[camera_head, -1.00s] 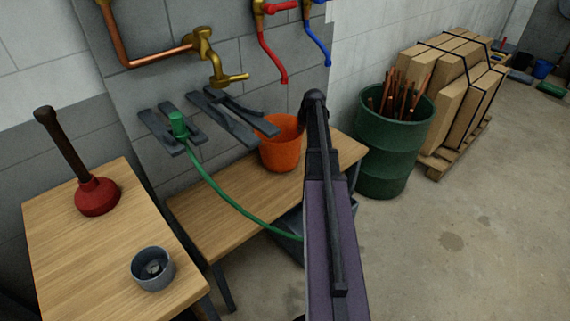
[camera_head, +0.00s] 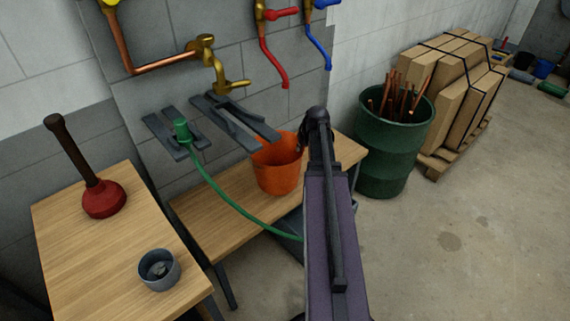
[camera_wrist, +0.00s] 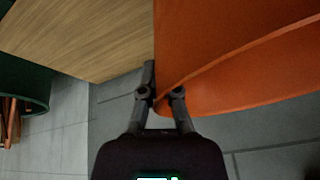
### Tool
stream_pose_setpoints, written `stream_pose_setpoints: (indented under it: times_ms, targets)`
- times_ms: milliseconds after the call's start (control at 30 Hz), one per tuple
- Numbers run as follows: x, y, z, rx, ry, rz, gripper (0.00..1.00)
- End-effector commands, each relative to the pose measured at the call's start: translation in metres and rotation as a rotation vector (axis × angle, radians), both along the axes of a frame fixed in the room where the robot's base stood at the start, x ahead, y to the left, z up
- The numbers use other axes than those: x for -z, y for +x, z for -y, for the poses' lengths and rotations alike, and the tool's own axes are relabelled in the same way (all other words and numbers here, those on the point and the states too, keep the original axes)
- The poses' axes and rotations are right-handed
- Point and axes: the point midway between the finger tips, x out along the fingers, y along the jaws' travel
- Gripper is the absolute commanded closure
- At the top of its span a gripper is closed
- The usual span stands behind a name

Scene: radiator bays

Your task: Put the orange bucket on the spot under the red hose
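The orange bucket (camera_head: 276,169) is upright at the wooden bench (camera_head: 225,210), below the red hose (camera_head: 273,58) in the head view. I cannot tell whether its base touches the bench. In the wrist view the bucket (camera_wrist: 225,50) fills the upper right. My gripper (camera_wrist: 160,92) has its fingers on either side of the bucket's wall at the rim, shut on it. My arm in the head view covers part of the bench to the right of the bucket. No marking shows on the visible bench top under the hose.
Dark slatted brackets (camera_head: 236,122) stick out just left of the bucket. A green hose (camera_head: 225,203) hangs across the bench. A blue hose (camera_head: 319,40) and brass tap (camera_head: 218,75) flank the red hose. A green barrel (camera_head: 393,150) stands right; a plunger (camera_head: 104,199) stands on the left table.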

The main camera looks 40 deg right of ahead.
Motion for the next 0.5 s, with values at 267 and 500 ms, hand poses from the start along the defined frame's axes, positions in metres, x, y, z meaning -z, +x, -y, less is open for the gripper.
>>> stream_pose_setpoints:
  times_ms: [267, 500]
  targets:
    - [-0.0052, -0.0157, -0.0148, -0.014, 0.003, 0.003, 1.0]
    - [-0.0049, -0.015, -0.0137, -0.012, 0.003, 0.002, 1.0]
